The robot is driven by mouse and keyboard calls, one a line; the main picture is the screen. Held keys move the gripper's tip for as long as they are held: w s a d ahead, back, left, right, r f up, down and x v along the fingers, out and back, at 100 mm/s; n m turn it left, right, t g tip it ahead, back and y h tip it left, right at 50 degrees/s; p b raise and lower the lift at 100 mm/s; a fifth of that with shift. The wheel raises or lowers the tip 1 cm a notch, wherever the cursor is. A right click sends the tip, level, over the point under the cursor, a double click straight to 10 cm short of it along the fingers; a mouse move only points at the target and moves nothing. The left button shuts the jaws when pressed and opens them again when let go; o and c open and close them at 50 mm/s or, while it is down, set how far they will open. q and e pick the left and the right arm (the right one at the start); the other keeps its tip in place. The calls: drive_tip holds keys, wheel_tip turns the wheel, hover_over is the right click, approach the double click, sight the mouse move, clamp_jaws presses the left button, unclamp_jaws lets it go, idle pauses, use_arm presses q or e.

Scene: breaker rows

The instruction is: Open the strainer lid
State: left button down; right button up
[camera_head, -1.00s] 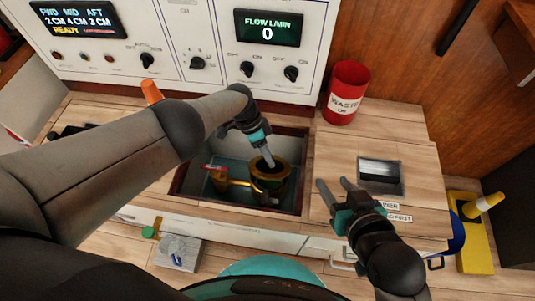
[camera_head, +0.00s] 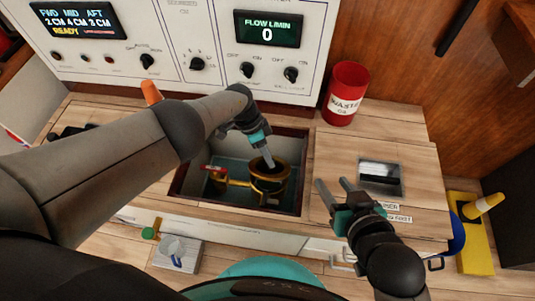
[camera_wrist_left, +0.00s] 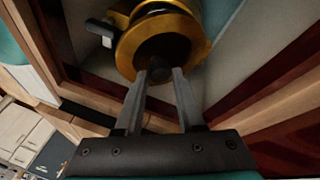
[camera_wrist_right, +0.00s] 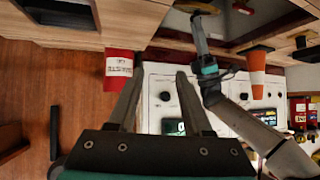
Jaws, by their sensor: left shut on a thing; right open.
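The brass strainer (camera_head: 268,180) stands in the recessed bay in the counter, with a dark round lid on top. My left gripper (camera_head: 267,160) comes down onto the lid from above. In the left wrist view its fingers (camera_wrist_left: 160,75) are shut on the small dark knob of the strainer lid (camera_wrist_left: 150,50), which sits inside the gold rim. Whether the lid is raised from its seat I cannot tell. My right gripper (camera_head: 333,188) is open and empty above the counter to the right of the bay; its fingers (camera_wrist_right: 157,82) are apart in the right wrist view.
A brass pipe with a red handle (camera_head: 215,170) joins the strainer inside the bay. A red waste bin (camera_head: 346,94) stands at the back right. The instrument panel (camera_head: 220,68) rises behind. A grey inset tray (camera_head: 380,175) lies right of the bay.

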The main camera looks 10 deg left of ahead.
drive_tip(key=shift+f, duration=0.1)
idle(0.7)
